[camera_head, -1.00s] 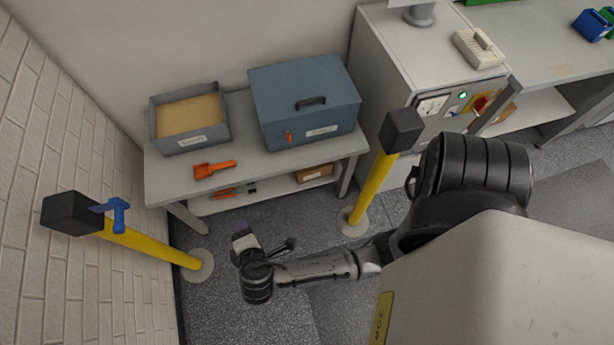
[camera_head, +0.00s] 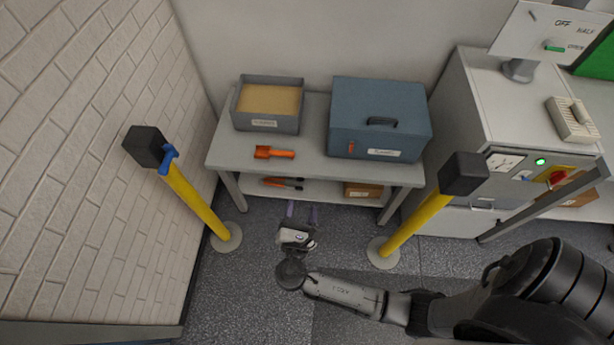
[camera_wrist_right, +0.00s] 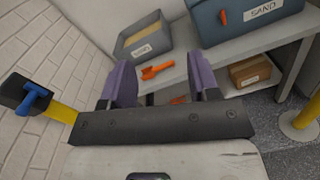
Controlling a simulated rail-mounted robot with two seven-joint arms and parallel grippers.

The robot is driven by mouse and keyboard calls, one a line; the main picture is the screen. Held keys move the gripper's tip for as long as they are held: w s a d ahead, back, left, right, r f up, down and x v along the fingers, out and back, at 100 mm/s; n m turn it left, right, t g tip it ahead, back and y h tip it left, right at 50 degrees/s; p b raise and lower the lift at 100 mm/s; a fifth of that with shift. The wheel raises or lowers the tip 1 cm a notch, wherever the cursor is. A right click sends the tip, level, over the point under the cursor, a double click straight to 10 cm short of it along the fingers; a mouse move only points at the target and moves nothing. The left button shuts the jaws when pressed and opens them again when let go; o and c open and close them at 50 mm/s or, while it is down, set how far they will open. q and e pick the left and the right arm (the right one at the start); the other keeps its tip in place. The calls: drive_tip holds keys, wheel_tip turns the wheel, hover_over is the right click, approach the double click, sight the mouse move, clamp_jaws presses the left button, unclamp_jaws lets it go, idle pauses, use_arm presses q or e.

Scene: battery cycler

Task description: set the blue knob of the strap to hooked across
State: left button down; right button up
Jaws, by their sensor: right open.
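The blue knob (camera_head: 170,157) is on the side of the black head (camera_head: 146,146) of the left yellow post, beside the brick wall. It also shows at the left of the right wrist view (camera_wrist_right: 34,97). No strap is seen spanning between the left post and the right post's black head (camera_head: 464,173). My right gripper (camera_head: 301,212) is low between the two posts, to the right of the knob and apart from it. Its purple fingers (camera_wrist_right: 162,84) are spread with nothing between them. My left gripper is not in view.
A grey table (camera_head: 316,166) behind the posts holds a sand tray (camera_head: 267,126), a blue box (camera_head: 378,141) and an orange scoop (camera_head: 273,153). A cardboard box (camera_head: 363,190) is on its lower shelf. A grey cabinet (camera_head: 478,90) stands at the right. The floor between the posts is clear.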

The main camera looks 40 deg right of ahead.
drive_tip(key=x, duration=1)
drive_tip(key=shift+d, duration=0.1)
clamp_jaws()
idle(0.3)
idle(0.9)
drive_tip(key=c, duration=1)
unclamp_jaws()
drive_tip(key=o, duration=1)
drive_tip(key=v, duration=1.3)
drive_tip(key=shift+s+a, duration=0.2)
drive_tip(key=shift+a, duration=0.15)
